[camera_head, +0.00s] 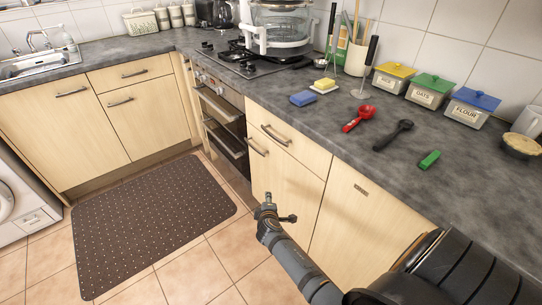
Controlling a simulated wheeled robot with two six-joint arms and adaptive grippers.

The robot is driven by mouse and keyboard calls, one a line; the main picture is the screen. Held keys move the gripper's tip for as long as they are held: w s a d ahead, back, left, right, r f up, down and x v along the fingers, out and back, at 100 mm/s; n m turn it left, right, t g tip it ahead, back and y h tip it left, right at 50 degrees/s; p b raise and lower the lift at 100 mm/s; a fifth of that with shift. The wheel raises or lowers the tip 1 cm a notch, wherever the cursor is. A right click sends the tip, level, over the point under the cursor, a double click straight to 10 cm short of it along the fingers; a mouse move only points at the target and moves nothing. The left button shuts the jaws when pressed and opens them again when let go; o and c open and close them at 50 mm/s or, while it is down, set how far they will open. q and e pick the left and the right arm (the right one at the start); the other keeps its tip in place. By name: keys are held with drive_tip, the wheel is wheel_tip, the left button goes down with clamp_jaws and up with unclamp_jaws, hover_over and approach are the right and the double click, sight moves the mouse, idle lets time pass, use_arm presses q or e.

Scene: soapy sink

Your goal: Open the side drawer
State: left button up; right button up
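A pale wood drawer (300,147) sits under the worktop just right of the oven. It looks shut, its front in line with the cabinet face. Its metal bar handle (275,135) is near its left end. Another drawer (118,76) under the sink-side counter is also shut. My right gripper (280,208) is in front of the cabinet door below the first drawer, lower than the drawer handle and apart from it. Its fingers look spread and empty. My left gripper is not in view.
The cabinet door (283,183) below the drawer has its own handle (257,147). The worktop (330,105) above holds a blue sponge (302,98), red scoop (358,118), black scoop (393,135) and several canisters. A dark mat (145,225) covers open floor at left.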

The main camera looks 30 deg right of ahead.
drive_tip(key=w+d+r+t+h+b, duration=0.2)
drive_tip(key=w+r, duration=0.2)
drive_tip(key=r, duration=0.4)
drive_tip(key=t+h+b, duration=0.1)
drive_tip(key=h+b, duration=0.1)
drive_tip(key=h, duration=0.2)
approach(272, 137)
drive_tip(key=x, duration=1)
drive_tip(key=shift+s+r, duration=0.1)
drive_tip(key=shift+r, duration=0.05)
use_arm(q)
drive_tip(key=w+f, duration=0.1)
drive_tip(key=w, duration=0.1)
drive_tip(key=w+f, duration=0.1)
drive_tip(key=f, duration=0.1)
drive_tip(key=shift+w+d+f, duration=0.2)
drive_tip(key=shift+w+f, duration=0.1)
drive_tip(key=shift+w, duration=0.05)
use_arm(e)
drive_tip(key=shift+d, duration=0.15)
drive_tip(key=shift+c, duration=0.3)
drive_tip(key=c, duration=0.7)
clamp_jaws()
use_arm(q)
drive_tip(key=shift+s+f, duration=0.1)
